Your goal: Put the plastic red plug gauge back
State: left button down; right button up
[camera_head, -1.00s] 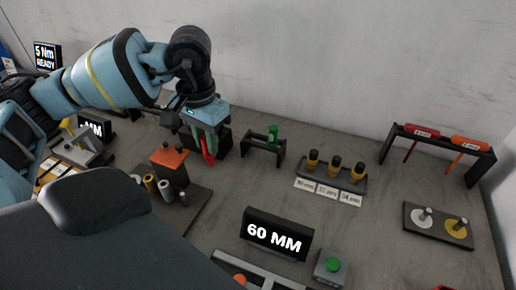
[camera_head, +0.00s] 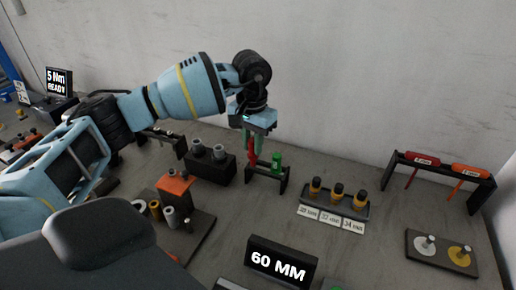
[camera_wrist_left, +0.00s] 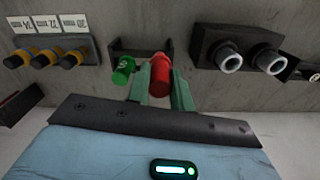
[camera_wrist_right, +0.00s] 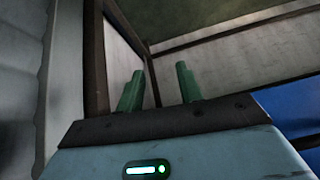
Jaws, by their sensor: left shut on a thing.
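My left gripper (camera_head: 254,140) is shut on the red plug gauge (camera_head: 252,158), which hangs down between its fingers. In the left wrist view the red gauge (camera_wrist_left: 159,76) sits between the green fingertips. The black gauge stand (camera_head: 283,186) is directly at the gripper, with the green plug gauge (camera_head: 277,160) in its right part. The red gauge is at the left part of the stand; I cannot tell whether it touches it. My right gripper (camera_wrist_right: 159,88) is open and empty, away from the bench.
A black block with two grey cylinders (camera_head: 207,165) stands just left of the stand. A rack of yellow-black gauges (camera_head: 333,203) with labels is to the right. The 60 MM display (camera_head: 280,262) is in front. Bare bench lies between.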

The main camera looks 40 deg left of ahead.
pick_arm(q)
jog(key=shift+w, duration=0.9)
jog(key=shift+w+f+p, duration=0.15)
jog(key=shift+f, duration=0.8)
jog(key=shift+w+f+p, duration=0.15)
jog(key=shift+f, duration=0.75)
jog(key=shift+f, duration=0.5)
jog(key=shift+f+b, duration=0.1)
jog(key=shift+b, duration=0.2)
jog(key=c, duration=1.2)
grip_release()
jog(key=shift+c, duration=0.2)
